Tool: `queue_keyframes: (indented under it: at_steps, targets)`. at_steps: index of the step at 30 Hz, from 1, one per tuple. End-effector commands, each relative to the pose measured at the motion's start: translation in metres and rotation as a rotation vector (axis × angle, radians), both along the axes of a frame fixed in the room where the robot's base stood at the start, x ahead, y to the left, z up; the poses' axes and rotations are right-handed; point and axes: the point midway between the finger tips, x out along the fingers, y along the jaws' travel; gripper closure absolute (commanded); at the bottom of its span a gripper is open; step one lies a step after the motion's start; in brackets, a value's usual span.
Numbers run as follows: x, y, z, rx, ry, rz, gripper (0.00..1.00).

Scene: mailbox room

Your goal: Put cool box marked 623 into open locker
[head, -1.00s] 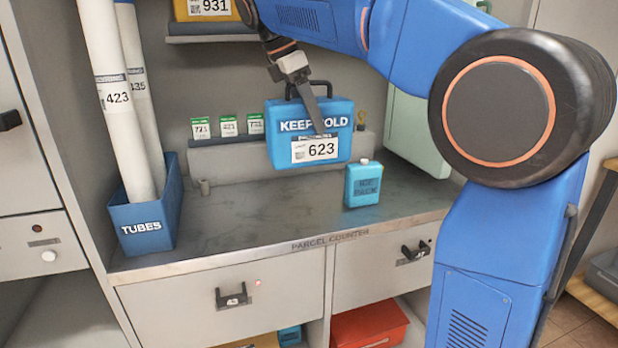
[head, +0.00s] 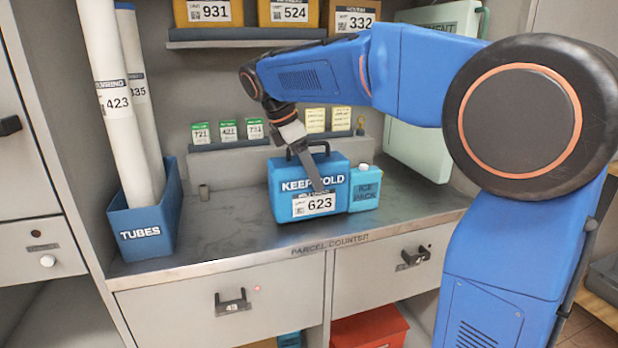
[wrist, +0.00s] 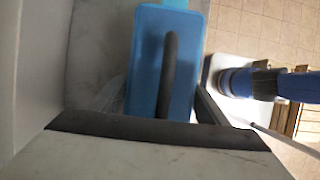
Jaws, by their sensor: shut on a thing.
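The blue cool box (head: 283,205) has a dark handle, the words KEEP COLD and a white label marked 623. It is upright at the parcel counter, right beside the turquoise ice pack (head: 364,190). Whether its base touches the counter is hard to tell. My gripper (head: 318,182) is shut on the cool box from above, with one long finger lying across its front. In the wrist view the box top (wrist: 180,30) and its handle (wrist: 168,75) show. The grip contact and far finger are hidden in the head view. I cannot make out a clearly open locker.
A blue bin of tubes (head: 145,235) stands at the counter's left. Numbered parcels (head: 209,12) sit on the shelf above. A pale green case (head: 418,150) stands behind right. Drawers (head: 205,305) lie below.

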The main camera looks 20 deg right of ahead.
Motion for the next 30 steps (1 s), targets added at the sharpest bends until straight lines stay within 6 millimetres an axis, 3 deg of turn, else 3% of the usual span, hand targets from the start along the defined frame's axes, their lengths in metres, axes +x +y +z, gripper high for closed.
queue_keyframes:
  at_steps: [4, 15, 16, 18, 30]
  targets:
    - [0.000, 0.000, -0.013, 0.000, -0.001, 0.000, 0.77]
    - [0.000, 0.000, -0.016, 0.000, -0.001, 0.000, 0.77]
    - [0.000, 0.000, -0.016, 0.000, 0.000, 0.000, 0.27]
    - [0.000, 0.000, -0.016, 0.000, 0.000, 0.000, 0.13]
    - [0.000, 0.001, -0.010, 0.001, -0.002, 0.001, 0.13]
